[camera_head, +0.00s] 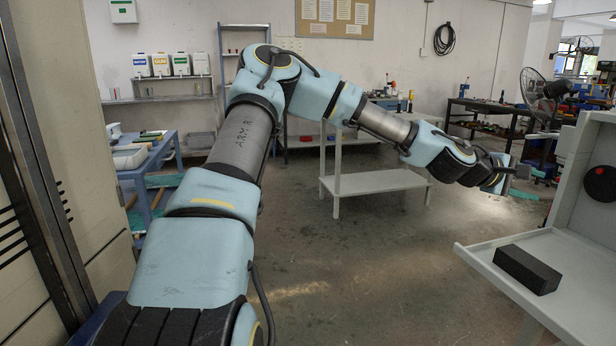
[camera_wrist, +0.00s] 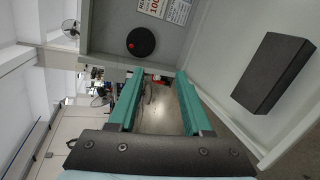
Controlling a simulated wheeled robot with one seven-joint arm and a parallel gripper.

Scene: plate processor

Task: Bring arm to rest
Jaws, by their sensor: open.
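My arm reaches up and across to the right in the head view. Its wrist end and my gripper (camera_head: 505,177) are in the air, left of a grey machine with a shelf. In the wrist view my gripper (camera_wrist: 160,100) shows two green fingers, apart with nothing between them. A black block (camera_head: 527,269) lies on the machine's shelf (camera_head: 480,250), below and to the right of my gripper. The block also shows at the right of the wrist view (camera_wrist: 273,72), clear of the fingers.
A grey table (camera_head: 375,183) stands behind my arm. A blue bench (camera_head: 150,165) stands at left, a fan (camera_head: 540,90) at back right. The floor (camera_head: 370,270) below my arm is clear.

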